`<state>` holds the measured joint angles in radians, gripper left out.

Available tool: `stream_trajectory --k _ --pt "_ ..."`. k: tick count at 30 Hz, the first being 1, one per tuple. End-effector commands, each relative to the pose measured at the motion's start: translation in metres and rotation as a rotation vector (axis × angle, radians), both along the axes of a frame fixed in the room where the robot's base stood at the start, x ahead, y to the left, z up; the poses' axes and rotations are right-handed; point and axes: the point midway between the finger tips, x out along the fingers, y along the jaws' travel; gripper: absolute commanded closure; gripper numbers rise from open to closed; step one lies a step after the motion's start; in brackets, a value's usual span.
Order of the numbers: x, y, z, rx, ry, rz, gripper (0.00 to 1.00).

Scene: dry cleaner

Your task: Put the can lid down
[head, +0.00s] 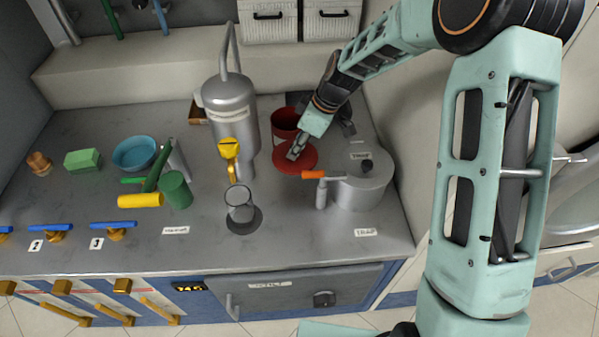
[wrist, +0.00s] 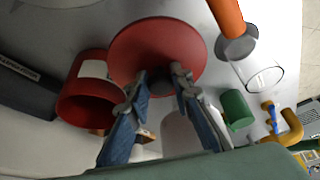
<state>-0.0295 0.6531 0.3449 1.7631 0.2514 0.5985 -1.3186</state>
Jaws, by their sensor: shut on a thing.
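The can lid (head: 286,161) is a flat red disc. My gripper (head: 297,153) is shut on it, apparently by a grip near its middle. In the wrist view the lid (wrist: 150,42) fills the space beyond the fingertips (wrist: 160,77). The red can (head: 284,121) stands open just behind the lid on the counter. In the wrist view the can (wrist: 85,95) is to the left, with a white label. I cannot tell whether the lid touches the counter or is held a little above it.
A grey cylindrical trap (head: 362,188) with an orange-handled part (head: 313,174) stands close right of the lid. A clear glass (head: 240,208) stands in front. Some bare counter (head: 285,215) lies in front of the lid.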

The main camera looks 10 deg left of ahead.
Motion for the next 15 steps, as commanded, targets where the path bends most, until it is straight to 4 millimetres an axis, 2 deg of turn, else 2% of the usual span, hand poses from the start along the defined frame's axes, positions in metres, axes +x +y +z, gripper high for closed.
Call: stream_trajectory --k 6,12,15 --pt "-0.01 0.004 -0.025 0.001 0.003 0.022 1.0" --pt "-0.011 0.004 -0.061 0.0 0.003 0.022 1.0" --pt "-0.01 0.004 -0.071 0.0 0.001 0.021 1.0"
